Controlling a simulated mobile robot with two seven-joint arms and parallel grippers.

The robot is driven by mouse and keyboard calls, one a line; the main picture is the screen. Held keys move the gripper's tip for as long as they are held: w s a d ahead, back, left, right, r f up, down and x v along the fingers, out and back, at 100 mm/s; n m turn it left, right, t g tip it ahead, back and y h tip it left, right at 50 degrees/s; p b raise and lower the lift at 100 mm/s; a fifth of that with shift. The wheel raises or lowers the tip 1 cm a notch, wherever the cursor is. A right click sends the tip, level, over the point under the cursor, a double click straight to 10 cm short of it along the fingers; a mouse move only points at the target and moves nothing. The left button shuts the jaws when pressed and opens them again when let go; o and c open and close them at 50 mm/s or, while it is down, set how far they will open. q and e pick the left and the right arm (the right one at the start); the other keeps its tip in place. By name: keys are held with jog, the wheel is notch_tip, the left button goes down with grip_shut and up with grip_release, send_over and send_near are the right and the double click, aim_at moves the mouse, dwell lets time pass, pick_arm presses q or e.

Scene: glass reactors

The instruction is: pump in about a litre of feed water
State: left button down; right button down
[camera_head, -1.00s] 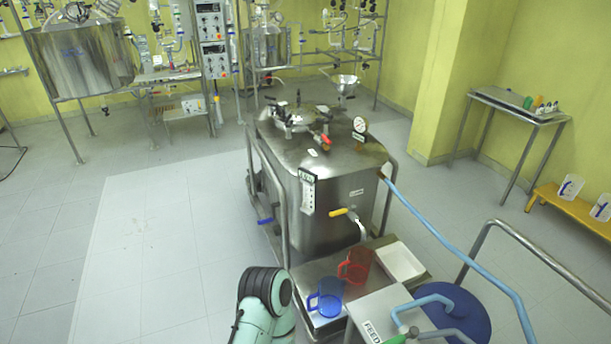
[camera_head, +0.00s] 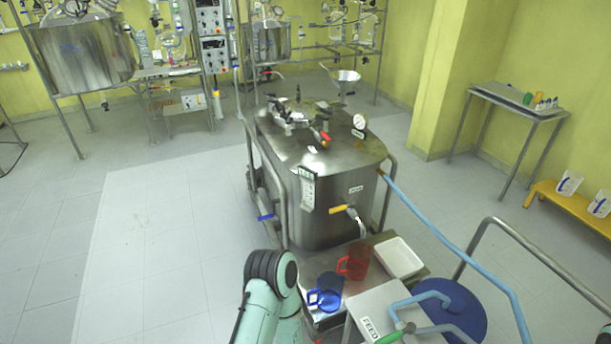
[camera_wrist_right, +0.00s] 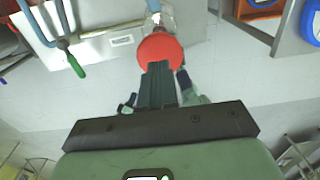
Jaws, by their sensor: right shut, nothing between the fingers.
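The steel tank (camera_head: 333,210) stands mid-picture in the head view, with a yellow-handled valve (camera_head: 341,210) and a sight gauge (camera_head: 308,188) on its front. A light-blue hose (camera_head: 440,232) runs from its right side down to the right. The box labelled FEED (camera_head: 372,312) is at the bottom, with a green handle (camera_head: 395,336); the handle also shows in the right wrist view (camera_wrist_right: 76,66). My right gripper (camera_wrist_right: 158,72) is shut and empty, its tips against or just in front of a red disc (camera_wrist_right: 160,50); contact is unclear. My left gripper is out of view.
A blue mug (camera_head: 327,292), a red mug (camera_head: 354,262) and a white tray (camera_head: 399,257) sit on the stand before the tank. A blue drum (camera_head: 465,318) and a rail (camera_head: 540,262) are at lower right. The floor at left is clear.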

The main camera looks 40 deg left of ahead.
notch_tip(320, 180, up, 6)
dwell(0.5)
dwell(0.4)
